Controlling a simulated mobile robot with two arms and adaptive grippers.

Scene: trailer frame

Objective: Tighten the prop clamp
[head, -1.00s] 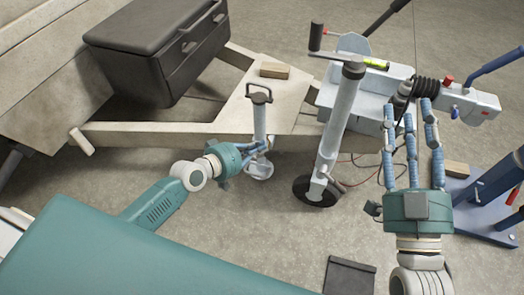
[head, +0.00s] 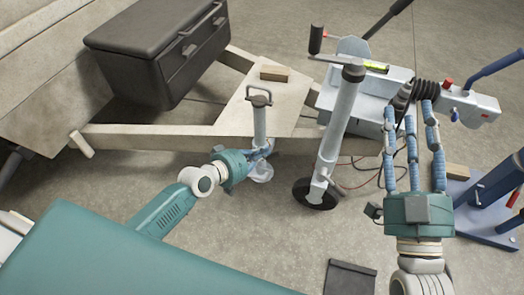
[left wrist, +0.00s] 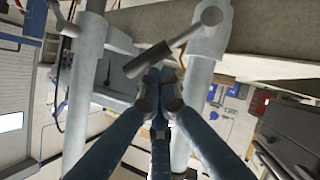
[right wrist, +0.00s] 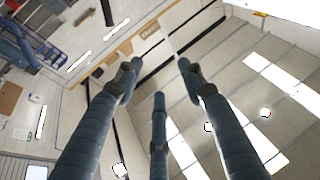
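The prop stand (head: 260,122) is a pale upright post with a loop handle at the trailer frame. The prop clamp shows in the left wrist view as a pale collar (left wrist: 210,38) with a grey bar handle (left wrist: 160,56) reaching left. My left gripper (head: 264,155) is beside the post's lower part and partly hides it. In the left wrist view its fingers (left wrist: 160,77) are drawn together just below the bar. I cannot tell whether they touch it. My right gripper (head: 412,108) is raised at the right, fingers spread and empty; its fingers also show in the right wrist view (right wrist: 157,72).
The jockey wheel post (head: 338,125) stands to the right of the prop. The trailer frame beam (head: 150,136) runs behind my left gripper. A dark toolbox (head: 130,60) sits at the back left. Cables and a blue stand (head: 480,215) are at the right.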

